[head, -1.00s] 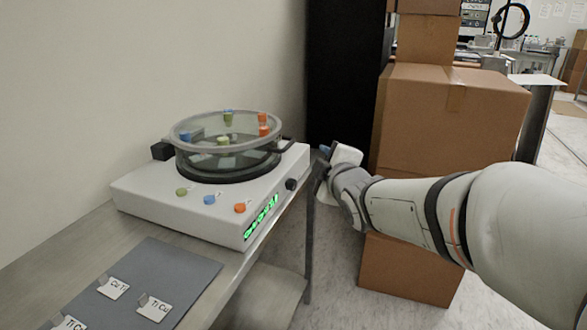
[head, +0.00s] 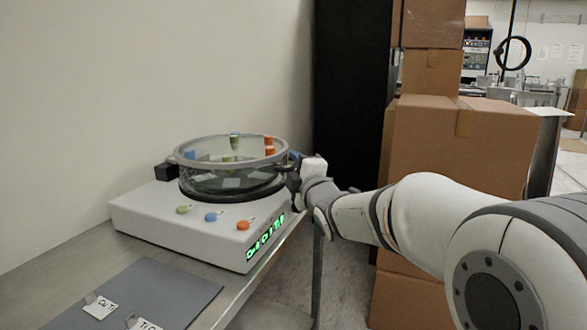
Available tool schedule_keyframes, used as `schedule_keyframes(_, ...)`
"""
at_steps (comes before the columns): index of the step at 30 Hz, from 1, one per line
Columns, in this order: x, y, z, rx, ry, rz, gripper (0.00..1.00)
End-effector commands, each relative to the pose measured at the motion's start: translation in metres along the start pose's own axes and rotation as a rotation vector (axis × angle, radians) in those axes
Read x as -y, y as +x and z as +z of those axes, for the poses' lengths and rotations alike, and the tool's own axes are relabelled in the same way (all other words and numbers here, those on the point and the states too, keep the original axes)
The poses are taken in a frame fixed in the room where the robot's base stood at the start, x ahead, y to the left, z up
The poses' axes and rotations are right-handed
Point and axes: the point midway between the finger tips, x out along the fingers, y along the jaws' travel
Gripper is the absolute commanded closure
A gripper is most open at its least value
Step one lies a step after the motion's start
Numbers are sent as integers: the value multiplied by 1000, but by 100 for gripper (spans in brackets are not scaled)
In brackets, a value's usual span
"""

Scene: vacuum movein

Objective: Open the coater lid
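The coater (head: 210,226) is a white box on the bench. On top is a round, see-through chamber with a grey lid rim (head: 185,152). The lid lies flat on the chamber, with a dark hinge block (head: 166,172) at its left. Colored pieces in green, blue and orange show in or through the chamber. My gripper (head: 292,176) is at the right side of the chamber, close to where the dark lid handle (head: 294,155) sticks out. Its fingers are dark and small here, so I cannot tell if they touch the handle or whether they are open.
Green, blue and orange knobs (head: 210,217) and a green display (head: 265,238) are on the coater's front. A grey mat (head: 150,290) with labelled cards lies on the bench. Stacked cardboard boxes (head: 450,150) and a black cabinet (head: 350,100) stand behind my arm.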

Motion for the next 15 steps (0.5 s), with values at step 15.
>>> schedule_keyframes(15,0,2,1,1,0,0,86)
